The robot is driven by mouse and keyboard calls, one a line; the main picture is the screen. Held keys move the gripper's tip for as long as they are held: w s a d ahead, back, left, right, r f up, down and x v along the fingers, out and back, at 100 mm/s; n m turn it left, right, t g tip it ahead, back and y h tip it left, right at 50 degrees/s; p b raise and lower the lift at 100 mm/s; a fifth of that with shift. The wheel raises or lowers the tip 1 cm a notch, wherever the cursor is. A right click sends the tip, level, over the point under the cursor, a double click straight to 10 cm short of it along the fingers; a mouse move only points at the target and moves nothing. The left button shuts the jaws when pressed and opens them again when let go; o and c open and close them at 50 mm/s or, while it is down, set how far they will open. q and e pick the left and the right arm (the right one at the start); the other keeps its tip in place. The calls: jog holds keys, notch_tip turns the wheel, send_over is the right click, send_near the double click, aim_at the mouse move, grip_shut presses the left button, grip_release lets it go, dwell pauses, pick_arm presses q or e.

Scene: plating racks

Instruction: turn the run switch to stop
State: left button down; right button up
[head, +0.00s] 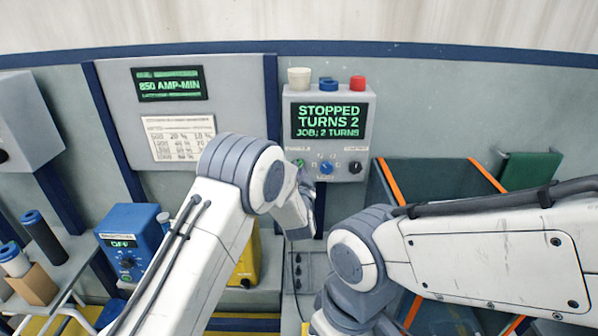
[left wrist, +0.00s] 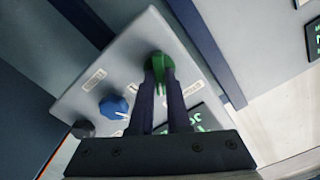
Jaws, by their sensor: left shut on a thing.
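A grey control box (head: 348,108) hangs on the back wall. Its screen (head: 328,120) reads "STOPPED, TURNS 2, JOB: 2 TURNS". Below the screen are a green knob (head: 299,163), a blue knob (head: 326,168) and a black knob (head: 355,167). In the left wrist view my left gripper (left wrist: 159,78) is shut on the green knob (left wrist: 157,62), one finger on each side. The blue knob (left wrist: 113,105) and black knob (left wrist: 82,129) are beside it, untouched. The green knob seems to be the run switch; its label is too small to read. My right gripper is not in view.
White, blue and red caps (head: 357,82) stand on top of the box. A blue power unit (head: 128,240) reading "OFF" is at left. A dark tank with orange edges (head: 400,180) is right of the box. My right arm crosses the lower right.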

pick_arm(q)
jog(key=shift+a+n+b, duration=0.15)
jog(key=shift+n+b, duration=3.35)
jog(key=shift+b, duration=1.65)
jog(key=shift+a+n+b, duration=0.15)
jog(key=shift+n+b, duration=3.35)
jog(key=shift+b, duration=1.65)
jog(key=c, duration=0.9)
grip_release()
jog(key=s+b, duration=0.2)
jog(key=s, duration=0.8)
jog(key=shift+s+b, duration=0.25)
jog(key=shift+b, duration=0.15)
